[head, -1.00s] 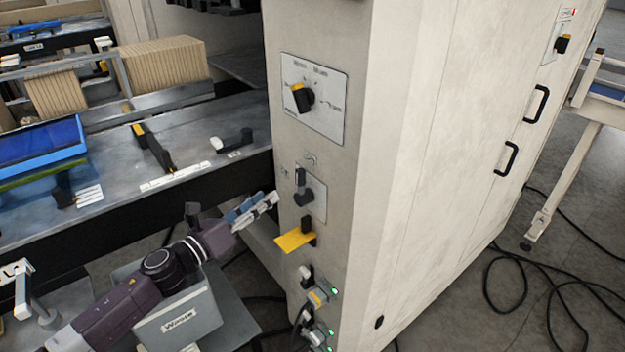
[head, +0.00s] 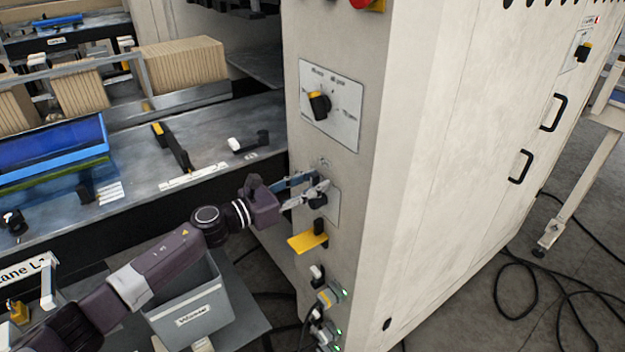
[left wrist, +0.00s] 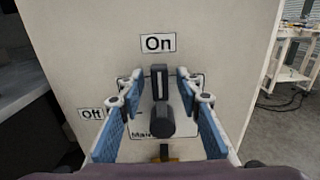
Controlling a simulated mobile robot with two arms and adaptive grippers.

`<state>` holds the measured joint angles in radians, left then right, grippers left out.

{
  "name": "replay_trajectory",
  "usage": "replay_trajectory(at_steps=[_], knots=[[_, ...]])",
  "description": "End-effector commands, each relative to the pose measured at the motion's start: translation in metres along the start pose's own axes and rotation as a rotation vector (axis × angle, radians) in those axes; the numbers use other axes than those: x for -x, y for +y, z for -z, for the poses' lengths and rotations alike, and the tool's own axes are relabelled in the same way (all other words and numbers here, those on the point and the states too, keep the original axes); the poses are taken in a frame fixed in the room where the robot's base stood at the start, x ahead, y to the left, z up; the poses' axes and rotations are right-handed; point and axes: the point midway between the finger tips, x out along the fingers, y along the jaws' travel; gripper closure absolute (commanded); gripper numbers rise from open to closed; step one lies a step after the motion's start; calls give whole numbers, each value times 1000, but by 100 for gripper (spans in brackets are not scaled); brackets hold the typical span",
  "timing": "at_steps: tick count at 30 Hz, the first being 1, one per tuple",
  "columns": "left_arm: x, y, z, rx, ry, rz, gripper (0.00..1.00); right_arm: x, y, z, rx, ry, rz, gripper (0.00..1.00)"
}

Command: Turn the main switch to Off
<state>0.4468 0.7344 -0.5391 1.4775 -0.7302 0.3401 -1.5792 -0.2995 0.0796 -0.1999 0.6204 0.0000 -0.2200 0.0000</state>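The main switch (left wrist: 160,118) is a black rotary knob on a pale plate (head: 334,207) on the grey cabinet front. In the left wrist view its handle points up at the "On" label (left wrist: 158,43). The "Off" label (left wrist: 91,114) sits to the left. My left gripper (left wrist: 159,80) is open, with a blue-padded finger on each side of the handle; I see gaps between pads and handle. In the head view my left gripper (head: 318,184) is at the switch and partly hides it. My right gripper is not in view.
Above is a larger black and yellow selector (head: 319,104). Just below the switch, a yellow tag (head: 307,242) sticks out, with plugs and cables (head: 329,297) lower down. A grey waste bin (head: 190,311) stands beneath my left arm. The table edge is close on the left.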

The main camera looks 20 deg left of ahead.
Motion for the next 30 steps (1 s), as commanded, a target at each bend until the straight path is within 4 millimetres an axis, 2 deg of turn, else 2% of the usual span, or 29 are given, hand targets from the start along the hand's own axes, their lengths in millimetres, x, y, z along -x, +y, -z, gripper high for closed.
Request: replay_trajectory(at_steps=[6,15,30], knots=[[0,0,1,0,0,0,68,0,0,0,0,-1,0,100],[0,0,1,1,0,0,100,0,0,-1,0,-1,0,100],[0,1,1,19,0,0,100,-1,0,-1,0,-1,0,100]])
